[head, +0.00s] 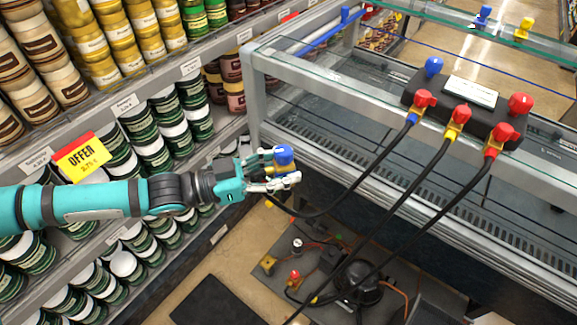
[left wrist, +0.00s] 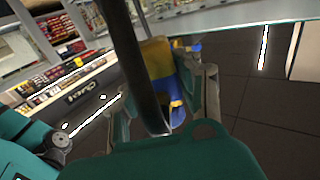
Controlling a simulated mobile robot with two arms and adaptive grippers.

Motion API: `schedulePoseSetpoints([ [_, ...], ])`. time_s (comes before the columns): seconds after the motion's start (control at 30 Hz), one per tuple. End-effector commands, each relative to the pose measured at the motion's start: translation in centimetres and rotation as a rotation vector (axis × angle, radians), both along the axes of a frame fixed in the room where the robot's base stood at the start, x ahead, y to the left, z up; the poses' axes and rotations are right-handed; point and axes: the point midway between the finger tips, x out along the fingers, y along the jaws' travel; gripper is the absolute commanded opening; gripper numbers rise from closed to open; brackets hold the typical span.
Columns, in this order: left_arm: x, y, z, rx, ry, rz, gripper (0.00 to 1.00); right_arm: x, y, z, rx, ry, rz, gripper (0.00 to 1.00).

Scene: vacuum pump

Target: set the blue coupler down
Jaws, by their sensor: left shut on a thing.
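The blue coupler (head: 285,155) has a blue cap over a yellow, brass-like body. My left gripper (head: 283,170) is shut on it and holds it in the air beside the near corner of the glass-topped cooler. In the left wrist view the coupler (left wrist: 178,88) shows yellow and blue between the fingers (left wrist: 172,100). A black hose (left wrist: 135,65) crosses in front of it there. In the head view a black hose (head: 345,202) runs from the manifold (head: 465,105) down to near the gripper; its joint to the coupler is hidden. My right gripper is not in view.
Shelves of jars (head: 150,145) stand close at the left. The cooler frame (head: 256,95) is just right of the gripper. Small blue (head: 483,16) and yellow (head: 524,28) fittings sit on the far rail.

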Motion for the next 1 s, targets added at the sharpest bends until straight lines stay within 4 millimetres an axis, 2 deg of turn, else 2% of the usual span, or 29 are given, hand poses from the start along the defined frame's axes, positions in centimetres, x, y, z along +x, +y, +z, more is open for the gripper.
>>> schedulePoseSetpoints([
  [0.4,-0.6,1.7,0.1,0.003,-0.003,-0.235,0.0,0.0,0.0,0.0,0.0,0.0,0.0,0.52],
  [0.7,-0.9,1.7,0.0,0.003,0.003,-0.268,0.0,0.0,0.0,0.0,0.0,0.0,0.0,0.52],
  [0.77,-1.3,1.2,-0.1,0.001,0.005,-0.277,0.0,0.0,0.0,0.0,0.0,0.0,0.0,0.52],
  [0.87,-2.6,-0.6,-0.3,-0.001,0.006,-0.304,0.0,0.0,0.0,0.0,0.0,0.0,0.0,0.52],
  [1.0,-5.8,-4.8,-0.1,-0.005,0.004,-0.36,0.0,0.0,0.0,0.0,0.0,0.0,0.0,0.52],
])
